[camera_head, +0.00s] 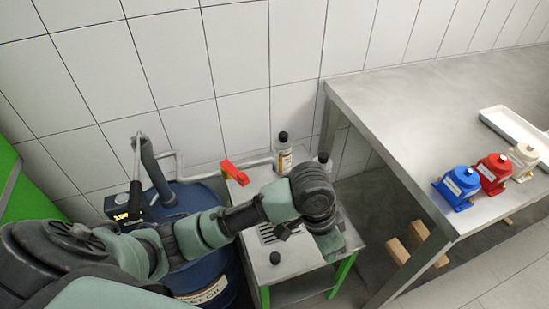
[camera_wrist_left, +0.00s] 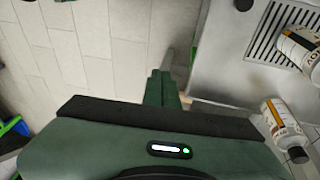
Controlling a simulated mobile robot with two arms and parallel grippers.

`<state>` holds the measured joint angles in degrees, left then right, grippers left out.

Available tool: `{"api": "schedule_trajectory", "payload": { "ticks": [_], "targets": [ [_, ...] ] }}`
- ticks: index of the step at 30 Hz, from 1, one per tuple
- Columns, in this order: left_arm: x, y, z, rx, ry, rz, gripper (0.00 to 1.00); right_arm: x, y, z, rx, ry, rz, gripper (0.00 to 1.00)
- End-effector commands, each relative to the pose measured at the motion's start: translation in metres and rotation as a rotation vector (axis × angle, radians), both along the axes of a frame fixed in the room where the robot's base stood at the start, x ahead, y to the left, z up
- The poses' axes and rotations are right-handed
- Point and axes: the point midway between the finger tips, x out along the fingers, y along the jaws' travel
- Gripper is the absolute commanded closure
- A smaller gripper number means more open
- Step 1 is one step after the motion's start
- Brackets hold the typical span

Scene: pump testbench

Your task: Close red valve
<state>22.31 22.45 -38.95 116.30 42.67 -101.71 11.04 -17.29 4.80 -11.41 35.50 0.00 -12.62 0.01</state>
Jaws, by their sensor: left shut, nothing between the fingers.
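The red valve handle (camera_head: 234,172) is a bright red lever at the back left of the small metal bench (camera_head: 290,262), beside the grey pipe. My left arm reaches across the bench from the left. Its wrist is over the bench's right side, to the right of the red handle and apart from it. In the head view the left gripper (camera_head: 338,243) is mostly hidden below the wrist. In the left wrist view the left gripper's (camera_wrist_left: 163,82) green fingers are together with nothing between them. The red handle does not show in that view. My right gripper is not in view.
Two labelled bottles, one (camera_head: 283,152) at the back and one (camera_head: 322,161) near my wrist, stand on the bench. A blue oil drum (camera_head: 215,282) is left. A steel table (camera_head: 400,110) at right holds blue (camera_head: 457,188), red (camera_head: 493,174) and white (camera_head: 524,158) pumps.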

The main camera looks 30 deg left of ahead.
Motion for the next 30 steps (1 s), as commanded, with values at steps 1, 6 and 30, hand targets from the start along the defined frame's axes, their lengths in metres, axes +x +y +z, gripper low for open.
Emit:
{"api": "schedule_trajectory", "payload": {
  "ticks": [1,6,30],
  "targets": [
    [0.008,0.005,0.003,0.021,0.002,-0.007,1.00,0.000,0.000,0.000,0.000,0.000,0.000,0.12],
    [0.022,0.017,0.014,0.080,0.037,-0.034,1.00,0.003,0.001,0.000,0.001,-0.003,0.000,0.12],
    [0.109,0.197,0.226,0.392,0.319,0.360,1.00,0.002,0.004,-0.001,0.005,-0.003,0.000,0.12]
  ]
}}
